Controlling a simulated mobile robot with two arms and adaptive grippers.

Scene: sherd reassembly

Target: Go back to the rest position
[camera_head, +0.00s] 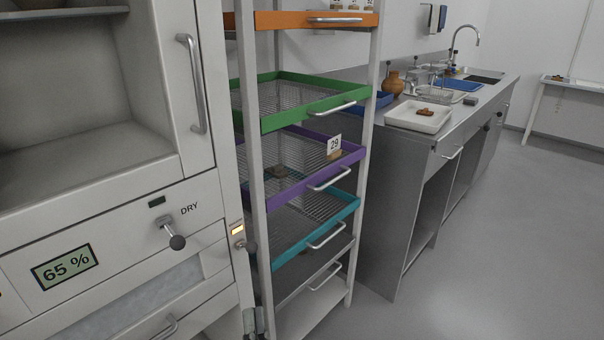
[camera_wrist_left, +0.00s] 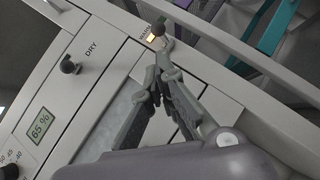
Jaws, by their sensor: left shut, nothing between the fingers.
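My left gripper (camera_head: 254,322) shows only as its fingertips at the bottom edge of the head view, in front of the cabinet's right edge. In the left wrist view the left gripper (camera_wrist_left: 160,78) is shut, its fingers meeting at the tips with nothing between them. It is in front of the white cabinet (camera_wrist_left: 105,75), below a small dark knob (camera_wrist_left: 158,27) and a lit button (camera_wrist_left: 150,38). My right gripper is not in view.
A rack with coloured mesh trays, including a green tray (camera_head: 290,118) and a purple tray (camera_head: 300,178), stands right of the cabinet. A steel counter (camera_head: 445,140) with a white tray (camera_head: 418,125) stands beyond it. The floor (camera_head: 470,260) at right is clear.

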